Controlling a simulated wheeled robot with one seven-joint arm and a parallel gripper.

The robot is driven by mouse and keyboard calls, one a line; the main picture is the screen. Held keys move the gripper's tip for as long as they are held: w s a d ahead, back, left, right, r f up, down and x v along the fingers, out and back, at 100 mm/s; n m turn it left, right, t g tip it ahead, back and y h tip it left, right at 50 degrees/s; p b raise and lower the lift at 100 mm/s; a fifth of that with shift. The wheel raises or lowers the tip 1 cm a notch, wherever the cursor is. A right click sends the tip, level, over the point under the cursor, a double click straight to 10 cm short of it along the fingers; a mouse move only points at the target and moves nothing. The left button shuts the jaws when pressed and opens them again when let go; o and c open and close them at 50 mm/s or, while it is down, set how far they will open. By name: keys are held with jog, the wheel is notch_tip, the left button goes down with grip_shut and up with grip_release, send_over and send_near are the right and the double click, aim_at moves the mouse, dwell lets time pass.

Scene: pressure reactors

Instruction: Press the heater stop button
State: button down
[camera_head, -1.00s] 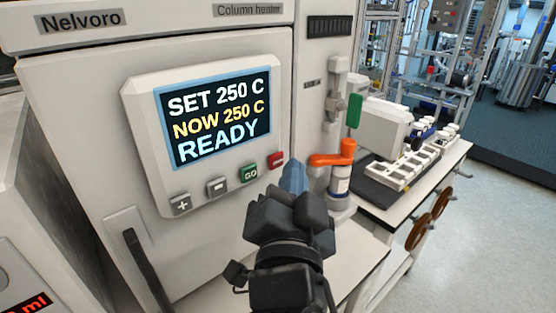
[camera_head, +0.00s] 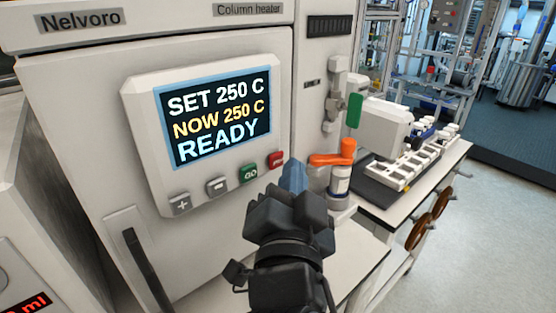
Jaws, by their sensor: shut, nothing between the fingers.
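The column heater (camera_head: 80,80) is a white cabinet with a raised control panel. Its screen (camera_head: 215,123) reads SET 250 C, NOW 250 C, READY. Below the screen is a row of buttons: a grey plus button (camera_head: 181,204), a grey minus button (camera_head: 217,187), a green GO button (camera_head: 249,173) and a red button (camera_head: 276,160) at the right end. The red button's label is too small to read. My gripper (camera_head: 293,172) is shut and empty, its bluish tips just right of the red button. Whether the tips touch the panel cannot be told.
A bench with a white tray (camera_head: 408,170) lies further right. A dark door handle (camera_head: 147,270) is at lower left.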

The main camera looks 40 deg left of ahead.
jog(key=shift+a+f, duration=0.1)
jog(key=shift+a, duration=0.05)
jog(key=shift+a+b, duration=0.3)
jog(key=shift+b, duration=0.1)
jog(key=shift+a+b, duration=0.35)
dwell(0.4)
jog(key=shift+d, duration=0.8)
jog(key=shift+s+d+p, duration=0.2)
jog(key=shift+d+p, duration=1.05)
jog(key=shift+d, duration=1.25)
